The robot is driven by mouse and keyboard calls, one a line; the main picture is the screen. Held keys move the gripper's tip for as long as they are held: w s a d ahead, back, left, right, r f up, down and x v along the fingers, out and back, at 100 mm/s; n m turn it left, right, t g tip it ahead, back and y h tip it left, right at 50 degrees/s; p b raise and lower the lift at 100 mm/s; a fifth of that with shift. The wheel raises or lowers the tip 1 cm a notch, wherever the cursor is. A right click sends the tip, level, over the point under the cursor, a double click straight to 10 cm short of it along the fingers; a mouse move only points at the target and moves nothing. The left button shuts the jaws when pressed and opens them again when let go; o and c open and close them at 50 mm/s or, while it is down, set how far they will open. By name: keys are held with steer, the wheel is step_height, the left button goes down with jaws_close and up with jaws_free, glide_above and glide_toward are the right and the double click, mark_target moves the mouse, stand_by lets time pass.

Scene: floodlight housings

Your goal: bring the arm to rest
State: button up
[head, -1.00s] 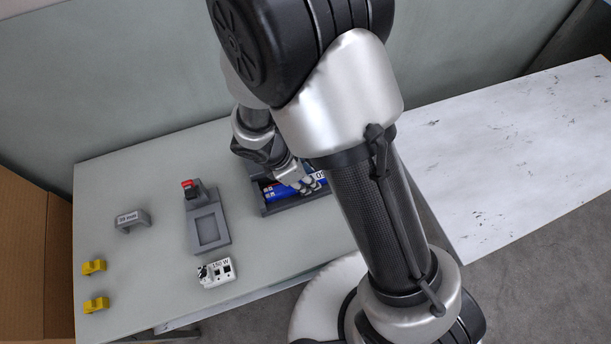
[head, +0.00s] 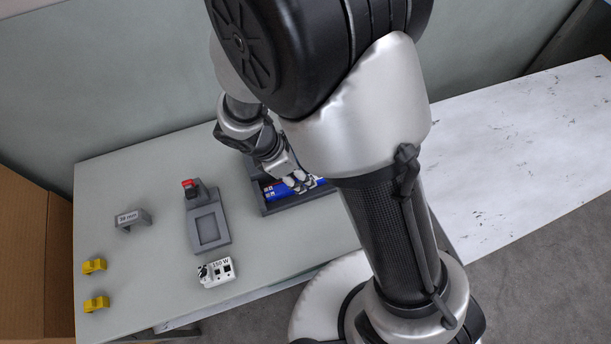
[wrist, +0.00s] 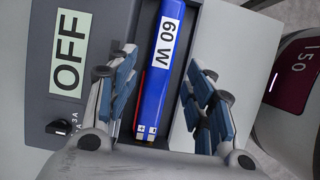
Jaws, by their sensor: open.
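My gripper (head: 296,184) is over the dark grey tray (head: 268,210) at the middle of the table in the head view. In the wrist view my gripper (wrist: 165,95) is open, its two fingers on either side of a blue block labelled "60 W" (wrist: 158,75) with a visible gap on each side. The blue block also shows under the fingers in the head view (head: 273,193). A panel marked "OFF" (wrist: 70,50) with a black switch (wrist: 58,128) is left of the fingers in the wrist view. My arm hides the right part of the tray in the head view.
A grey fixture (head: 207,229) with a red part (head: 188,184) stands left of the tray. A white "150 W" block (head: 217,272), a grey "39 mm" bracket (head: 132,219) and yellow pieces (head: 94,266) lie on the table (head: 160,180). A white marbled surface (head: 520,150) lies right.

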steer(key=v, duration=0.7)
steer(key=shift+s+r, duration=0.2)
steer(key=shift+r, duration=0.1)
steer(key=s+d+r+m+t+y, duration=0.1)
steer(key=s+d+r+m+y, duration=0.1)
steer(key=s+d+r+m, duration=0.4)
steer(key=s+d+r+m+t+y, duration=0.2)
steer(key=s+d+r+m, duration=0.4)
steer(key=m, duration=0.9)
steer(key=d+r, duration=0.3)
steer(key=r, duration=0.1)
steer(key=shift+d+r, duration=0.15)
steer(key=shift+r, duration=0.2)
steer(key=shift+c, duration=0.5)
